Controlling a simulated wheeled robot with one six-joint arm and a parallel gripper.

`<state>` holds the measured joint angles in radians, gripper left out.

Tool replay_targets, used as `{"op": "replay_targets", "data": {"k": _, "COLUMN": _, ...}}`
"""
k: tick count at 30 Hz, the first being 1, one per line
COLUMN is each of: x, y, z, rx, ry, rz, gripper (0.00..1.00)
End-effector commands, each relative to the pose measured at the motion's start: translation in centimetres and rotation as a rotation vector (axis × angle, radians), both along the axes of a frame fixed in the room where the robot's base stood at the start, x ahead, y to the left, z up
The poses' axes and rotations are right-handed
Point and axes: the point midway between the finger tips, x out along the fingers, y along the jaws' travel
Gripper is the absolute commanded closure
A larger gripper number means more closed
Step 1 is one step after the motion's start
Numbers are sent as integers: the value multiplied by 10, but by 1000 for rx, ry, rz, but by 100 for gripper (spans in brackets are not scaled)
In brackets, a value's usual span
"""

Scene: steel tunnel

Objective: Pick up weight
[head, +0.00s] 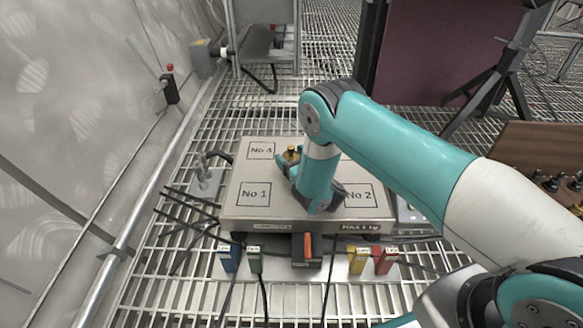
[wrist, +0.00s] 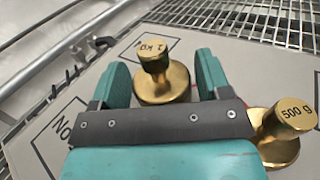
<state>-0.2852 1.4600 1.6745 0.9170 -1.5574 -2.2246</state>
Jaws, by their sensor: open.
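A brass weight (wrist: 161,80) with a knob stands upright on a grey platform (head: 236,212). Its knob label ends in "kg"; the digit is hard to read. My gripper (wrist: 160,72) is open, with one teal finger on each side of this weight; I cannot tell whether either touches it. A second brass weight (wrist: 283,130), marked "500 g", stands to the right beside the gripper body. In the head view, a brass knob (head: 291,153) shows beside my gripper near square No 4; my arm hides the rest.
The platform top has marked squares No 1, No 2 and No 4. Coloured connectors (head: 229,258) and cables lie along its front. A wooden board (head: 545,165) with small dark weights stands at the right. Metal grating surrounds the platform.

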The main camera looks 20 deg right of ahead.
Motion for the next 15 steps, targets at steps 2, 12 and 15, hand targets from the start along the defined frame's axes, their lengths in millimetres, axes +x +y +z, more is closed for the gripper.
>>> {"op": "replay_targets", "data": {"k": 2, "x": 1, "y": 1, "z": 0, "rx": 1, "ry": -2, "rz": 0, "gripper": 30}}
{"op": "replay_targets", "data": {"k": 12, "x": 2, "y": 1, "z": 1, "rx": 1, "ry": -2, "rz": -1, "gripper": 50}}
{"op": "replay_targets", "data": {"k": 15, "x": 2, "y": 1, "z": 1, "rx": 1, "ry": -2, "rz": -1, "gripper": 73}}
